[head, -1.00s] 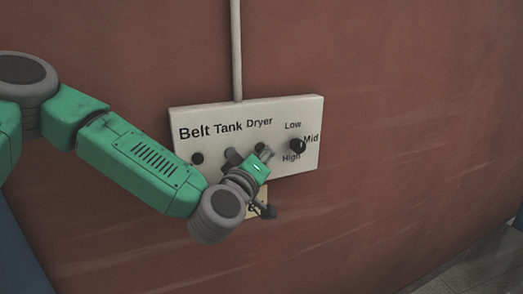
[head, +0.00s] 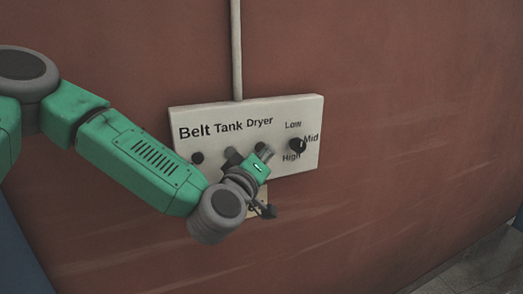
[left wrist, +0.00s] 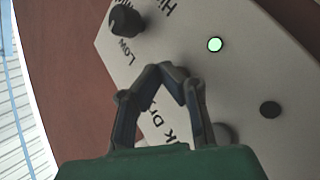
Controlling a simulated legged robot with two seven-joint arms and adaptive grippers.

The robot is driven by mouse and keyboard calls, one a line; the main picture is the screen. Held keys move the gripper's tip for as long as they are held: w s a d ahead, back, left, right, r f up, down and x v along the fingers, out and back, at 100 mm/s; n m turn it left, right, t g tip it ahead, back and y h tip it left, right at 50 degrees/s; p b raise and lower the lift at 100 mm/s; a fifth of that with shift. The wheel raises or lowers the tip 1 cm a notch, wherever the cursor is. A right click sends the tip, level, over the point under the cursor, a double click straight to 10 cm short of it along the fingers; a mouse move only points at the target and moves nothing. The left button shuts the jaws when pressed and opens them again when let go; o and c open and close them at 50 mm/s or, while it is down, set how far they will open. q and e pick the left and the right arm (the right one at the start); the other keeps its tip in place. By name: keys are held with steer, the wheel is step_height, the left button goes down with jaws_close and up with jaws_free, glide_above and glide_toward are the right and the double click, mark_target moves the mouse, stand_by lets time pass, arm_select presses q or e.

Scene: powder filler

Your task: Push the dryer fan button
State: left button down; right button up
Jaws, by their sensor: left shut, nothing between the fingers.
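A pale control panel (head: 312,112) is on the red-brown wall, with Belt, Tank and Dryer labels. The Dryer label (head: 259,122) stands above my left gripper (head: 265,151), which reaches the panel from the lower left. In the left wrist view the gripper's fingertips (left wrist: 170,72) meet, with nothing between them, over the Dryer part of the panel (left wrist: 205,75). The dryer button is hidden behind the fingers, and I cannot tell whether they touch it. A green light (left wrist: 215,44) is lit beyond the fingertips. My right gripper is not in view.
A black selector knob (head: 298,146) with Low, Mid and High marks is right of the gripper. A dark round button (head: 197,158) is under Belt. A dark unlit disc (left wrist: 270,110) shows in the wrist view. A pipe (head: 236,50) rises from the panel. The right side is clear.

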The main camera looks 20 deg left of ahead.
arm_select(q)
steer(key=shift+s, duration=0.1)
steer(key=s+d, duration=0.4)
steer(key=shift+s+d, duration=0.15)
steer(key=shift+s, duration=0.05)
stand_by(0.5)
steer(key=s+f+m+g+h+b, duration=0.1)
steer(key=s+f+m+g+b, duration=0.2)
steer(key=f, duration=0.8)
steer(key=s+d+f+m+g+h+b, duration=0.1)
steer(key=s+f+g+b, duration=0.3)
steer(key=f, duration=0.7)
steer(key=s+f+m+g+h, duration=0.1)
steer(key=s+f+m+g, duration=0.3)
steer(key=f, duration=0.7)
steer(key=s+a+f+m+g+y+b, duration=0.1)
steer(key=s+a+f+g+y+b, duration=0.1)
steer(key=s+a+f, duration=0.5)
steer(key=s+a+f+g+y+b, duration=0.2)
steer(key=s+a+f+g+b, duration=0.2)
steer(key=s+f, duration=0.9)
steer(key=s+a+g, duration=0.1)
steer(key=s+a, duration=0.2)
steer(key=shift+a+f+m, duration=0.2)
steer(key=shift+a+m, duration=0.15)
steer(key=shift+m, duration=0.05)
